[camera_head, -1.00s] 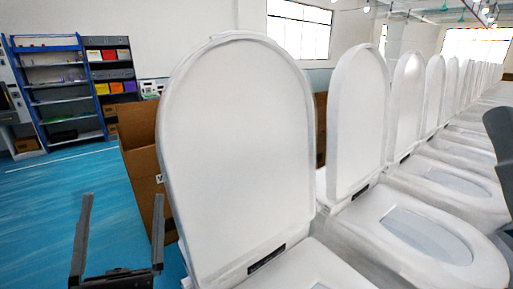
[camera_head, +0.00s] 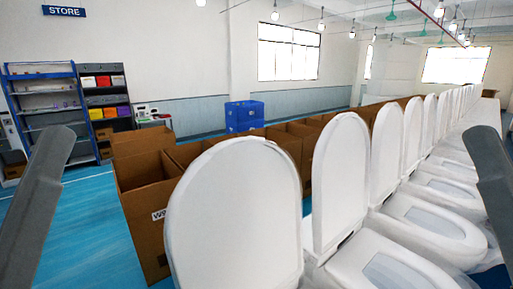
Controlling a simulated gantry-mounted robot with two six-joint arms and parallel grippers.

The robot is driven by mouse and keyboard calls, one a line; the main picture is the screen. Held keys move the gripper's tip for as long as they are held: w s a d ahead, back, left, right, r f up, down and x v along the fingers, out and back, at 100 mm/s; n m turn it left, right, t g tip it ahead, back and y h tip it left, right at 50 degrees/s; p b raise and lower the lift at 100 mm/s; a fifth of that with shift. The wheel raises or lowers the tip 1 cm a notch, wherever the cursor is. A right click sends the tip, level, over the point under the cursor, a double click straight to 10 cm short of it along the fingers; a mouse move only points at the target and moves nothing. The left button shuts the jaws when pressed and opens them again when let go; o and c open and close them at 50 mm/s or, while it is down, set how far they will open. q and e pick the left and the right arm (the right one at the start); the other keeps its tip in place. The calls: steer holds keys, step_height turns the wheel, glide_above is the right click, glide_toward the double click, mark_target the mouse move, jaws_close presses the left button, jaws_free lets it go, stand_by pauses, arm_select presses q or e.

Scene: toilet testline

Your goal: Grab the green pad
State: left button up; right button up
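I cannot make out a green pad in the head view. A grey, finger-like part of my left gripper (camera_head: 36,195) rises at the left edge, close to the camera. A similar grey part of my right gripper (camera_head: 490,175) shows at the right edge. Only one such part shows on each side, so I cannot see the gaps between the fingers or whether anything is held. Both stand apart from each other, with the row of white toilets (camera_head: 238,220) visible between them.
Upright lids line a long row to the back right. Open cardboard boxes (camera_head: 147,205) stand behind and left of the nearest lid. Blue crates (camera_head: 244,116) stand farther back. Blue-framed shelves (camera_head: 42,70) are at the far left. Blue floor (camera_head: 85,225) is clear at left.

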arm_select(q)
step_height(320, 180, up, 15)
steer(key=p, duration=1.1)
steer(key=shift+f, duration=0.35)
steer(key=shift+c, duration=0.2)
arm_select(e)
step_height(320, 180, up, 14)
steer(key=shift+r, duration=0.15)
